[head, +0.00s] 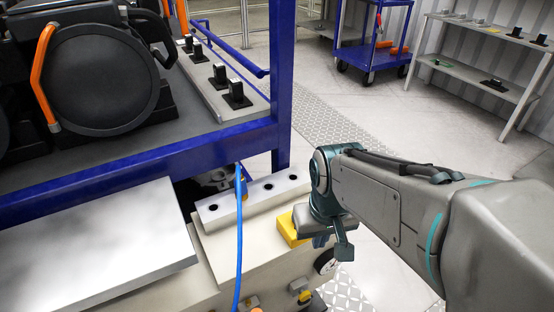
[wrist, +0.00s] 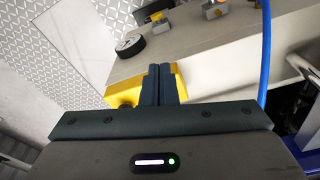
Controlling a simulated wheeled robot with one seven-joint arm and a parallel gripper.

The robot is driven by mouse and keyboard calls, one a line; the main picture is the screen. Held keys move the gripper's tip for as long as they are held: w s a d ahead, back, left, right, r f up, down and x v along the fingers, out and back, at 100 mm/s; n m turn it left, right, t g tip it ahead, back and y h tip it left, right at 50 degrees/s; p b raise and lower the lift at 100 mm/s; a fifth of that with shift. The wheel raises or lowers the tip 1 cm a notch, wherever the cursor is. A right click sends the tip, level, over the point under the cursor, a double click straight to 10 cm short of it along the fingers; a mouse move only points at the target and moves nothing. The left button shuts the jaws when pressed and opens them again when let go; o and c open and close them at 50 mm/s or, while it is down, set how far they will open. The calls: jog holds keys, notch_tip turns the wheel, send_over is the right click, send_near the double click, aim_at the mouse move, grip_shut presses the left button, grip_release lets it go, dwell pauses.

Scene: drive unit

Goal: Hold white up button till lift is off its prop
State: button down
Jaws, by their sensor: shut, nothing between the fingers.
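My gripper (head: 337,246) is shut and empty, pointing down at the yellow box (head: 288,229) on the near end of the beige unit. In the wrist view the closed fingers (wrist: 161,70) lie across the yellow box (wrist: 122,97) and hide its middle. I cannot see the white up button. I cannot tell whether the fingertips touch or press anything. The grey arm also covers part of the box in the head view. I cannot clearly make out the lift's prop or whether the lift rests on it.
A blue frame (head: 283,95) carrying a dark drive unit (head: 103,80) stands at left. A blue cable (head: 239,230) hangs in front of the beige unit (head: 250,255). A round dial (head: 325,262) is beside the gripper. A trolley (head: 366,50) and shelf (head: 480,75) stand behind; floor between is clear.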

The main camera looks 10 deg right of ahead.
jog(key=w+r+n+p, duration=0.3)
jog(key=w+n+p, duration=0.3)
jog(key=n, duration=0.4)
jog(key=w+r+n+g+p, duration=0.1)
jog(key=w+r+n+p, duration=0.3)
jog(key=n, duration=0.7)
jog(key=w+p, duration=0.2)
jog(key=w, duration=0.1)
jog(key=shift+w+r+n, duration=0.2)
jog(key=shift+r+n, duration=0.05)
jog(key=shift+n, duration=0.05)
jog(key=shift+d+f, duration=0.1)
notch_tip(320, 180, down, 14)
jog(key=b, duration=0.4)
